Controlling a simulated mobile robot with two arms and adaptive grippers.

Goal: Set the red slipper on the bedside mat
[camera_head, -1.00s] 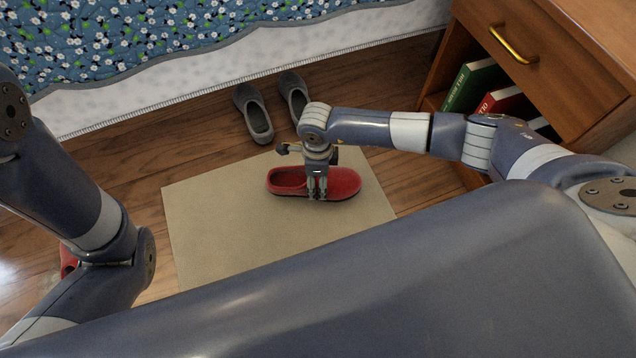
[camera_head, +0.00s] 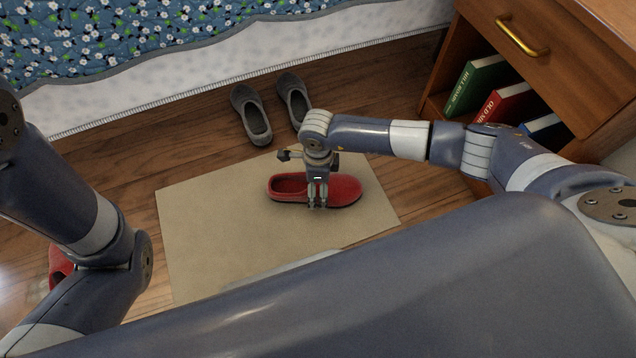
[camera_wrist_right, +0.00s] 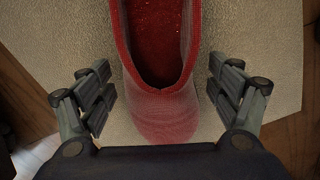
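A red slipper (camera_head: 342,189) lies flat on the beige bedside mat (camera_head: 215,235), its opening toward the left and its toe toward the right. My right gripper (camera_head: 318,205) is over the slipper's middle, pointing down. In the right wrist view, the open fingers (camera_wrist_right: 168,95) stand on either side of the slipper (camera_wrist_right: 165,115), with mat showing in the gap on each side. A second red slipper (camera_head: 60,265) is on the floor at the left, mostly hidden behind my left arm. My left gripper is not in view.
Two grey slippers (camera_head: 252,118) (camera_head: 293,100) stand on the wooden floor beyond the mat, near the bed (camera_head: 200,95). A wooden nightstand (camera_head: 560,75) with books stands at the right. The mat's left part is bare.

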